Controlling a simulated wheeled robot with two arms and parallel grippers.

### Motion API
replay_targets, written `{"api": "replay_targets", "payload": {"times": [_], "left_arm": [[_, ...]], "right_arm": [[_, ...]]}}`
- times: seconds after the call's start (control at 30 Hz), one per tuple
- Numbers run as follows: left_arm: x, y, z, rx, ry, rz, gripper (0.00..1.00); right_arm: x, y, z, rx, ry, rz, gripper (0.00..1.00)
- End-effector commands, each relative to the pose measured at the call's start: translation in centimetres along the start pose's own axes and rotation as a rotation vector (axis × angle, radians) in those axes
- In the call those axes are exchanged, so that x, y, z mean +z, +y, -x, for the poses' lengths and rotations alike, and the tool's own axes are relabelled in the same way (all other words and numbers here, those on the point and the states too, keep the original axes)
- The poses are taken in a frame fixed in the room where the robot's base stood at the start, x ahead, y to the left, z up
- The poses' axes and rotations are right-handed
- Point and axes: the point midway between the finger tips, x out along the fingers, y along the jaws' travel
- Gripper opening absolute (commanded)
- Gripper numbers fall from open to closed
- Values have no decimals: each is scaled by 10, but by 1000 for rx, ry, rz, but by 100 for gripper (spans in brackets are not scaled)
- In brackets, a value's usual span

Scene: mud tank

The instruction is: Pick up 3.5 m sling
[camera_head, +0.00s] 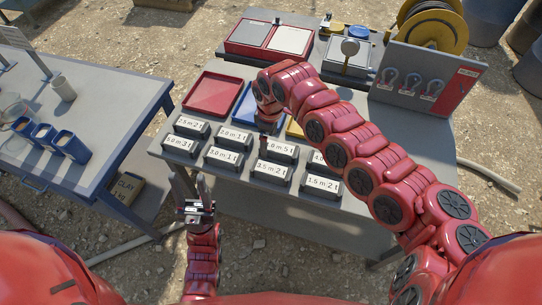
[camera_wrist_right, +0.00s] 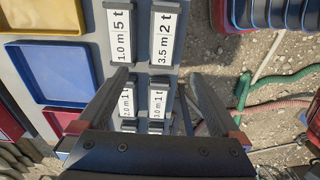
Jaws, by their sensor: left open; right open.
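A dark block with a white label reading "3.5 m 2 t" (camera_head: 270,171) is in the front row on the grey table. It also shows at the top of the right wrist view (camera_wrist_right: 165,38). My right gripper (camera_head: 265,143) is above the table, behind that block and close to the "1.0 m 5 t" block (camera_head: 283,150). In the right wrist view its two fingers (camera_wrist_right: 160,78) are spread and nothing is held between them. My left gripper (camera_head: 188,187) is open and empty in front of the table's left part. No loose sling shows apart from the labelled blocks.
Neighbouring labelled blocks include "3.0 m 1 t" (camera_head: 224,157) and "1.5 m 2 t" (camera_head: 322,185). Behind are a red tray (camera_head: 211,93), a blue tray and a yellow tray. A shackle panel (camera_head: 412,82) stands at back right. A blue-grey table (camera_head: 92,105) is at left.

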Motion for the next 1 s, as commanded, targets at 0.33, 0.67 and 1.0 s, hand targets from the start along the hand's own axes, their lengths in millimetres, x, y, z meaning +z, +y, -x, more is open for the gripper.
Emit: {"api": "replay_targets", "payload": {"times": [0.33, 0.67, 1.0], "left_arm": [[8, 2, 50, 0, -1, 0, 50], [8, 2, 45, 0, 0, 0, 50], [6, 2, 33, 0, 0, 0, 50]], "right_arm": [[11, -4, -50, -10, -36, 14, 100], [11, -7, -101, -15, -35, 15, 100], [12, -7, -129, -14, -34, 14, 100]]}}
